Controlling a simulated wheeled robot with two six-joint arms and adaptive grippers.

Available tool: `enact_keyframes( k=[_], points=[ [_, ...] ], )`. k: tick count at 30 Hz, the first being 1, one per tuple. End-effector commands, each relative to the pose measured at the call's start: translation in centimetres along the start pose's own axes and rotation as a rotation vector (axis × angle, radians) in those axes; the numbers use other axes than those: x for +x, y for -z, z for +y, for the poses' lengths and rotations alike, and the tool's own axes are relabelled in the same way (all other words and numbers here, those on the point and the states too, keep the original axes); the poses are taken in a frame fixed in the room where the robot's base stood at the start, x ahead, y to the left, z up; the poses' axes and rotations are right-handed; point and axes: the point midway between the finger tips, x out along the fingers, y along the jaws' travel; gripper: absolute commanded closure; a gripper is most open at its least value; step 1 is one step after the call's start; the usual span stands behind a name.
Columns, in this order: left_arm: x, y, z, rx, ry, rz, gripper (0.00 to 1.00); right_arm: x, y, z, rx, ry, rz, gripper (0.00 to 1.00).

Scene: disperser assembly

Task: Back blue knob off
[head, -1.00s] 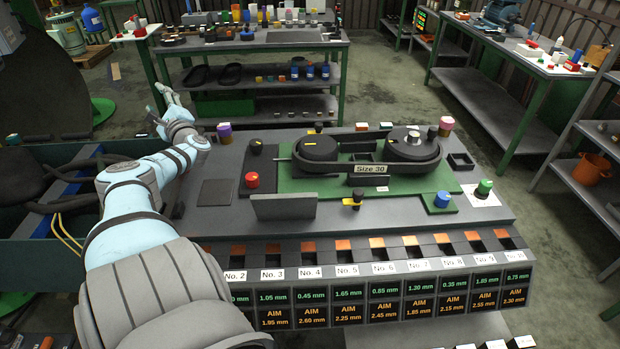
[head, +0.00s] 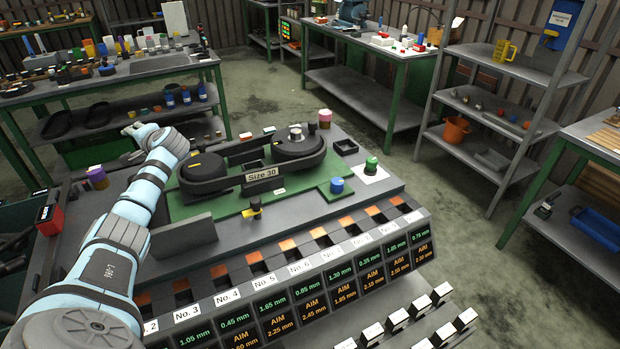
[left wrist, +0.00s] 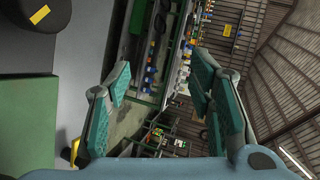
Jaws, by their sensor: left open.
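The blue knob (head: 337,185) sits on a small green plate (head: 328,193) at the right front of the console, with a green knob (head: 371,166) on a white square to its right. My left gripper (head: 133,130) is over the back left of the console, beyond the left black drum and well away from the blue knob. In the left wrist view, its teal fingers (left wrist: 160,95) are spread wide with nothing between them. The blue knob does not show in that view. My right gripper is not in view.
Two black drums, left (head: 203,168) and right (head: 297,142), stand within a belt on the console. A grey upright plate (head: 187,236) and a black-and-yellow knob (head: 254,208) stand in front. My left arm covers the console's left part.

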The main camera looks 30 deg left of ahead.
Motion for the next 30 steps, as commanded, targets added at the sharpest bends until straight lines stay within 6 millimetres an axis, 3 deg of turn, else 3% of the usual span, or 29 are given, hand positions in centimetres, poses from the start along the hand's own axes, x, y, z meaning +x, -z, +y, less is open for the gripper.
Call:
enact_keyframes(
  k=[3,5,8,11,14,15,19,21,23,30],
  points=[
    [-3.7,5.9,3.3,-0.225,-0.206,0.059,0.52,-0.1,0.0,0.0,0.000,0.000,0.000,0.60],
    [-6.2,9.2,4.4,-0.326,-0.312,0.092,0.52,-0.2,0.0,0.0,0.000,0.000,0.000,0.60],
    [-11.5,14.3,5.9,-0.428,-0.506,0.141,0.52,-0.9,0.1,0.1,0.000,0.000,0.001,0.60],
    [-18.6,17.8,8.5,-0.327,-0.746,0.184,0.52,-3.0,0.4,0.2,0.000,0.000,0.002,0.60],
    [-27.0,20.7,10.2,-0.189,-0.981,0.265,0.52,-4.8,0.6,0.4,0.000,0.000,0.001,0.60],
    [-30.2,21.4,10.6,-0.128,-1.061,0.302,0.52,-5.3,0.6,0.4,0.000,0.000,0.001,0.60],
    [-38.1,22.5,11.0,0.039,-1.244,0.411,0.52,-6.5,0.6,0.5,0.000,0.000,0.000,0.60],
    [-40.1,22.6,11.1,0.091,-1.289,0.444,0.52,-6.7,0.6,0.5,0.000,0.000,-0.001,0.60],
    [-40.7,22.6,11.6,0.111,-1.306,0.453,0.52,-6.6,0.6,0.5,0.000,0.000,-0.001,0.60],
    [-39.9,23.6,15.9,0.113,-1.310,0.451,0.52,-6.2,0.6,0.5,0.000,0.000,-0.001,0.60]
  ],
)
